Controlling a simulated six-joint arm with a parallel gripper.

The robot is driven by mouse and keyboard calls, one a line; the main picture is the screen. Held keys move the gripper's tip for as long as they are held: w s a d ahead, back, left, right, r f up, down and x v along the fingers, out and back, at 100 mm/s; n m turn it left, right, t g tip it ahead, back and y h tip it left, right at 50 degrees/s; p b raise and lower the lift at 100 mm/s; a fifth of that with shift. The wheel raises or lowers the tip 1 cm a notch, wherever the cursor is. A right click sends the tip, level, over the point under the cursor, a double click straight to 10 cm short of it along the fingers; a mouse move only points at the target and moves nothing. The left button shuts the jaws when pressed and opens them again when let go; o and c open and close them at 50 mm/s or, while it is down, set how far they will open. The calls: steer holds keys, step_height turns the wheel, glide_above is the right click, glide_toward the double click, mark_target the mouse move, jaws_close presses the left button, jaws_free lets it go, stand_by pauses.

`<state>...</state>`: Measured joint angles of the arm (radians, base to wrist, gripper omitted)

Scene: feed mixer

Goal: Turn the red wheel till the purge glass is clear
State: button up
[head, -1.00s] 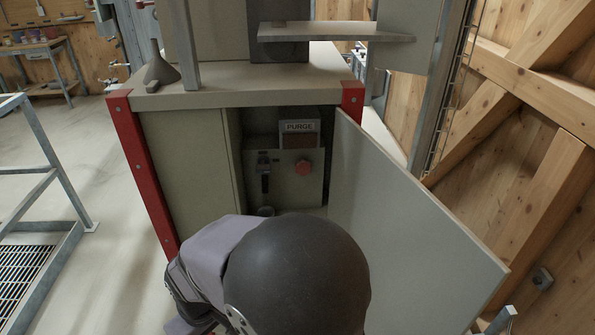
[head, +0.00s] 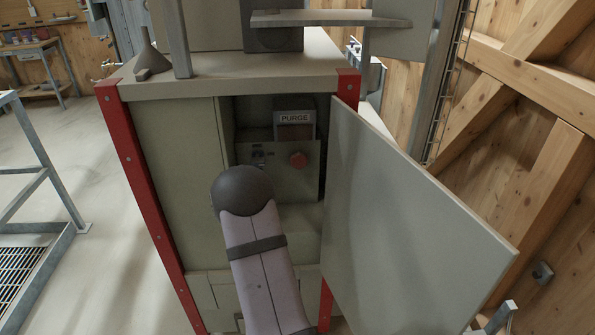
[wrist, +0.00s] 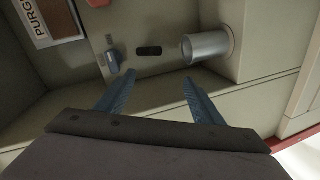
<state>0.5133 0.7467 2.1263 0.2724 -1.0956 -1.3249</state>
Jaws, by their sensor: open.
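In the wrist view the brown glass (wrist: 62,17) is at the top left; I cannot make out the wheel there for sure. My gripper (wrist: 158,77) is open, its two blue fingers apart with nothing between them. It is in front of the panel's lower part, near a grey metal cylinder (wrist: 208,46). In the head view my arm hides the gripper and the panel's lower left.
The cabinet's open door (head: 410,225) stands to the right of the opening. The cabinet's left front (head: 180,180) is closed. In the wrist view a small grey switch (wrist: 113,60) and a dark slot (wrist: 149,50) are on the panel. A metal railing (head: 45,165) stands at the left.

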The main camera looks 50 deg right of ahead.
mark_target(298, 163)
steer(key=s+d+r+n+g+h+b, duration=0.1)
steer(key=s+d+r+n+h+b, duration=0.1)
steer(key=s+d+n+h, duration=0.3)
steer(key=s+d+r+n+g+h+b, duration=0.1)
steer(key=d+r+h, duration=0.15)
steer(key=d, duration=0.45)
steer(key=shift+p+x, duration=0.8)
steer(key=shift+x, duration=2.85)
steer(key=shift+f, duration=0.1)
steer(key=shift+c, duration=0.6)
steer(key=c, duration=0.9)
